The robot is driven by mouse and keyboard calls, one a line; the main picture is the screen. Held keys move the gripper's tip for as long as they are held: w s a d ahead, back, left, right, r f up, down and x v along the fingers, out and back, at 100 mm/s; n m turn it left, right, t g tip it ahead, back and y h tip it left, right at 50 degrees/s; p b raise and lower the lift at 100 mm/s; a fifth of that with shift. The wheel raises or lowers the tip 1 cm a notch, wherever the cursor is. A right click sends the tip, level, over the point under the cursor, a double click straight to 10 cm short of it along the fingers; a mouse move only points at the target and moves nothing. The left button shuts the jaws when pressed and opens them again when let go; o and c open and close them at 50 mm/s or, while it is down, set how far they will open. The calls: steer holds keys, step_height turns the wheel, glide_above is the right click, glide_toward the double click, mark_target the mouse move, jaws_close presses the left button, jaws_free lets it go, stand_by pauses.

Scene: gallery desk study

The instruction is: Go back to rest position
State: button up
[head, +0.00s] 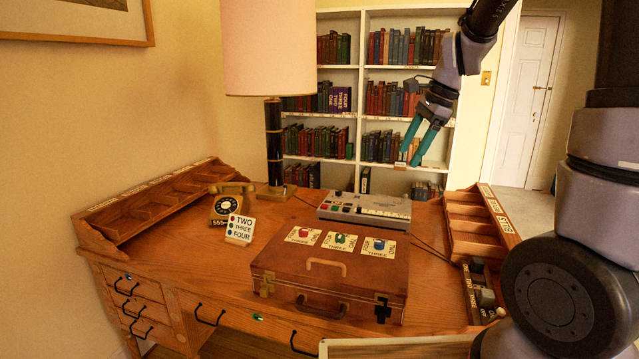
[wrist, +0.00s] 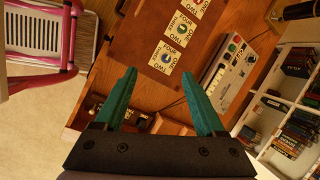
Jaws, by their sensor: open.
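My gripper (head: 421,143) has two teal fingers, which are parted with nothing between them. In the head view it hangs in the air above the right rear of the desk, in front of the bookshelf. In the wrist view my gripper (wrist: 160,95) points down over the desk's edge area, and the fingers are apart. The wooden desk (head: 225,275) is below it. A brown wooden case (head: 335,280) lies on the desk, with red, green and blue knobs on labelled cards on its lid. Its lid also shows in the wrist view (wrist: 137,47).
The bookshelf (head: 362,80) is behind. A pink chair (wrist: 70,45) shows in the wrist view. A compartment tray (head: 478,222) lines the desk's right.

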steer(key=s+d+r+n+t, duration=0.1)
steer(key=s+r+n, duration=0.2)
steer(key=s, duration=0.3)
steer(key=s+d+r+n+t+h, duration=0.1)
steer(key=s+r+n+t, duration=0.1)
steer(key=s+n, duration=0.3)
steer(key=s+r+n+t, duration=0.1)
steer(key=s+r+n, duration=0.3)
steer(key=s, duration=0.3)
steer(key=shift+s+d+r+t+h, duration=0.3)
steer(key=shift+d+r+t, duration=0.1)
steer(key=shift+r, duration=0.05)
